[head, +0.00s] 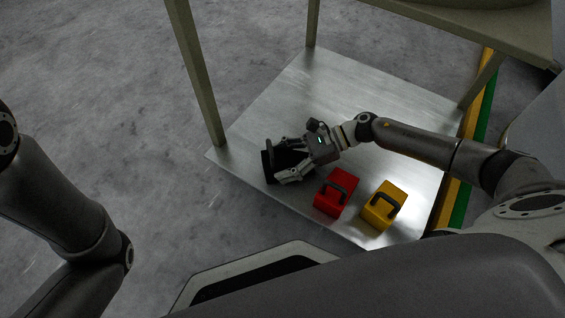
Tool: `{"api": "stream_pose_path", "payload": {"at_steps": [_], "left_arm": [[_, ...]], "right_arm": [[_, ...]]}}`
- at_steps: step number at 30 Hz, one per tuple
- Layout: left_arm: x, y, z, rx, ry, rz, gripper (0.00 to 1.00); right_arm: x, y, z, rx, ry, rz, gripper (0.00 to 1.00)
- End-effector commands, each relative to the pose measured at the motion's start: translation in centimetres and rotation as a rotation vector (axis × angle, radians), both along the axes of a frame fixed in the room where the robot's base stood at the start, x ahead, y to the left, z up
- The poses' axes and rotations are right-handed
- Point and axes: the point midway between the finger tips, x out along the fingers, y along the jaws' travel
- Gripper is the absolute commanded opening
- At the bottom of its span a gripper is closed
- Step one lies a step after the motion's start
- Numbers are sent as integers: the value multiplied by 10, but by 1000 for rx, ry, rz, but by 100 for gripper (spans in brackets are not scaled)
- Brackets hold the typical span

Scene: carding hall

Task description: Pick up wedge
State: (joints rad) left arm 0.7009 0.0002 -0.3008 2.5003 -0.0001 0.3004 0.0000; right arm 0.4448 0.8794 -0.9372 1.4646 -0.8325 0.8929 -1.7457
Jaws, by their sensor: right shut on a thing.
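My right gripper (280,161) reaches in from the right, low over a metal plate. Its two fingers are shut on a black thing that looks like the wedge (268,167), near the plate's left corner. The fingers hide part of the wedge, and I cannot tell whether it touches the plate. My left arm shows at the left edge, but its gripper is out of view.
The metal plate (285,88) is a low shelf between greenish posts (196,75). A red block with a black handle (330,203) and a yellow one (378,212) stand on its near part. The plate's far part is clear. Bare grey floor (110,90) lies left.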

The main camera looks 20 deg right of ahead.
Motion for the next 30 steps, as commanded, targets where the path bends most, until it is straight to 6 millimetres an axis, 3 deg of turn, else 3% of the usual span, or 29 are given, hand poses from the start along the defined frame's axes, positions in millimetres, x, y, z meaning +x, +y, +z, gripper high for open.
{"api": "stream_pose_path", "payload": {"at_steps": [5,14,30], "left_arm": [[0,0,0,0,0,0,38],[0,0,5,0,1,1,38],[3,1,60,-1,7,1,38]], "right_arm": [[0,0,1,2,-1,1,27],[0,0,7,2,-1,0,27],[0,0,89,1,-1,0,27]]}}
